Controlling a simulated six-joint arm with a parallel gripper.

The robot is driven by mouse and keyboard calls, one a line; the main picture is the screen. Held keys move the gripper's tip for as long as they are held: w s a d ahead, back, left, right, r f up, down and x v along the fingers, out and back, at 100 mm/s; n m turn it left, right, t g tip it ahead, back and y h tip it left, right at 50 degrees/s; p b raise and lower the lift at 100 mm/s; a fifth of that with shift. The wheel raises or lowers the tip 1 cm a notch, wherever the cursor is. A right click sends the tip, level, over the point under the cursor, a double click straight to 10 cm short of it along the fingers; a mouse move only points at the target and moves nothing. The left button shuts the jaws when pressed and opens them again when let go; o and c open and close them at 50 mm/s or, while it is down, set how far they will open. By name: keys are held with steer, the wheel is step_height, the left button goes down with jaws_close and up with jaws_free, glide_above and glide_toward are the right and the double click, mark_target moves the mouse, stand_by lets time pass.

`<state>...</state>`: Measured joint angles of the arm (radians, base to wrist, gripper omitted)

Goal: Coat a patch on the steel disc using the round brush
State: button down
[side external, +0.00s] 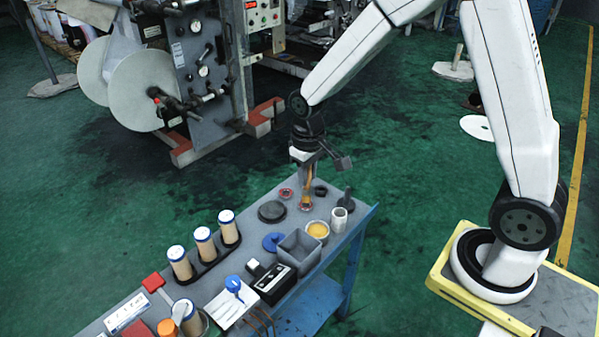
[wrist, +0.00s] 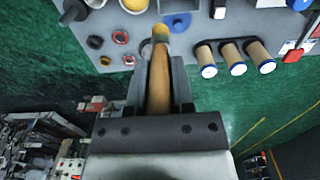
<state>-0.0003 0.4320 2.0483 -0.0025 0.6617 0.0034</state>
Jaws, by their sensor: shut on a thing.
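My gripper (side external: 307,172) is shut on the round brush and holds it pointing down over the far end of the bench. The brush's wooden handle (wrist: 158,80) fills the gap between the jaws in the wrist view. It also shows in the side view (side external: 306,188). The steel disc (side external: 272,212) is a dark round plate lying flat on the bench, left of the brush; in the wrist view I cannot make it out behind the brush and jaws. An open pot of yellow-orange coating (side external: 318,229) stands nearer the camera; it shows in the wrist view too (wrist: 135,4). Whether the bristles touch anything is unclear.
Small red-rimmed rings (side external: 286,193) lie close to the brush. A white cup (side external: 338,219), a dark upright piece (side external: 348,197), a blue lid (side external: 273,241) and a grey bin (side external: 299,249) stand nearby. Tan rollers (side external: 203,243) stand in a row at left. Machinery stands behind.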

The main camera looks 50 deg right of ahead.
steer(key=w+f, duration=0.5)
steer(key=w, duration=0.3)
steer(key=w+d+f, duration=0.1)
steer(key=w+f, duration=0.4)
steer(key=w, duration=0.3)
steer(key=shift+w+d+f, duration=0.15)
steer(key=shift+w, duration=0.2)
